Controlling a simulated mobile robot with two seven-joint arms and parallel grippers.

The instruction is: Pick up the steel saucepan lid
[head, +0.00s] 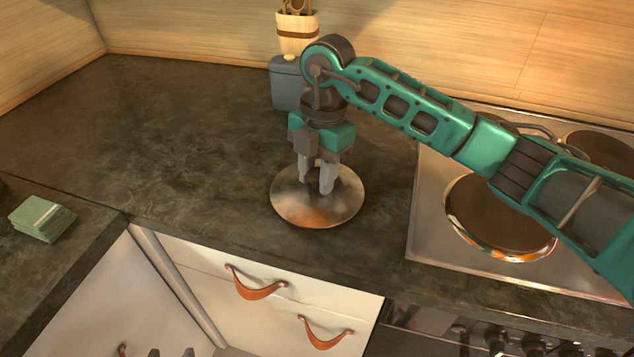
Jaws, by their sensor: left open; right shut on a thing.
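The steel saucepan lid (345,204) is a round, shiny, shallow dome at the counter's middle, left of the stove. My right gripper (316,182) points down over its centre, shut on the lid. The fingers hide the lid's knob. The lid looks level; I cannot tell whether it touches the counter or hangs just above it. Only the tips of my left gripper (171,353) show at the bottom edge, apart and empty, in front of the white cabinet and far from the lid.
A stove (425,215) with round hotplates fills the right side. A grey canister (287,84) and a wooden utensil holder (297,32) stand behind the lid. Green folded cloths (42,217) lie at left. White drawers with leather pulls (256,287) are below. The left counter (150,130) is clear.

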